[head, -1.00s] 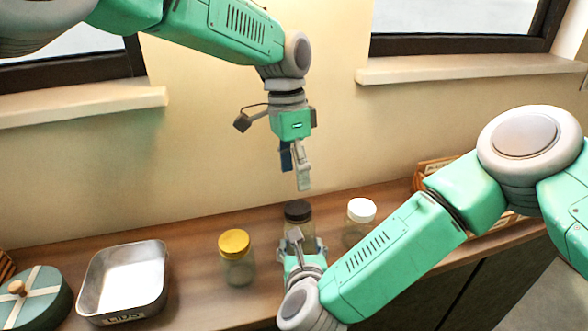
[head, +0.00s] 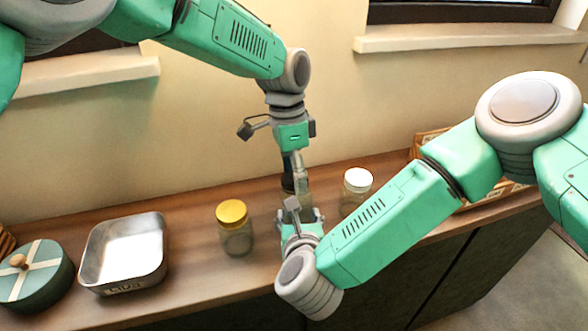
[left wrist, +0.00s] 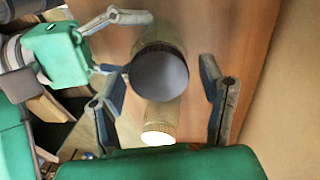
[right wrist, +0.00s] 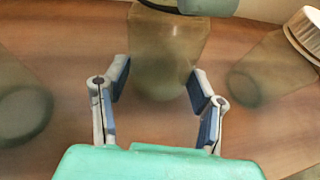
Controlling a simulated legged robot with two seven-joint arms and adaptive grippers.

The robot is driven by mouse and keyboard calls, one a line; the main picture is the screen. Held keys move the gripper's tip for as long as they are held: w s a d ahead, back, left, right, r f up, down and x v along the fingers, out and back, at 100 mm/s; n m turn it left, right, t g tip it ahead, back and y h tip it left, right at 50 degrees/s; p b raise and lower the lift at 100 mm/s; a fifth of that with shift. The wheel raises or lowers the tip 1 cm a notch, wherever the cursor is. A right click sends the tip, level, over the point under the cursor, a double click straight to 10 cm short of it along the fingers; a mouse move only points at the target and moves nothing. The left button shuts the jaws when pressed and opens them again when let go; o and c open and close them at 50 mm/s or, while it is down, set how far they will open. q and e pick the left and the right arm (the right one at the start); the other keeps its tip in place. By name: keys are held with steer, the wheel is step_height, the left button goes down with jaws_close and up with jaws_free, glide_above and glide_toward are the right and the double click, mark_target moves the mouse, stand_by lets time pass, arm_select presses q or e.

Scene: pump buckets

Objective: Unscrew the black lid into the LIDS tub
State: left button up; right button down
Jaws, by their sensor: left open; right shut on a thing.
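The black lid (head: 287,183) is on a glass jar and mostly hidden in the head view behind my left gripper (head: 298,178). In the left wrist view the dark lid (left wrist: 160,76) lies between the two spread fingers, with a gap on each side. My left gripper points down over it, open. My right gripper (head: 300,213) is shut on the jar, low at the front; the jar body (right wrist: 168,45) shows between its fingers in the right wrist view. The LIDS tub (head: 138,284) is a metal tray at the left; its inside looks empty.
A yellow-lidded jar (head: 233,228) stands left of the held jar, and a white-lidded jar (head: 357,182) stands close to its right. A round green box (head: 40,275) sits left of the tub. A wooden crate (head: 430,140) is at the back right.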

arm_select(q)
steer(key=c, duration=1.2)
steer(key=n, duration=0.9)
steer(key=shift+d+n, duration=0.1)
steer(key=shift+n, duration=0.3)
steer(key=shift+s+r, duration=0.15)
steer(key=shift+r, duration=0.05)
steer(key=shift+r, duration=0.1)
steer(key=shift+r, duration=0.95)
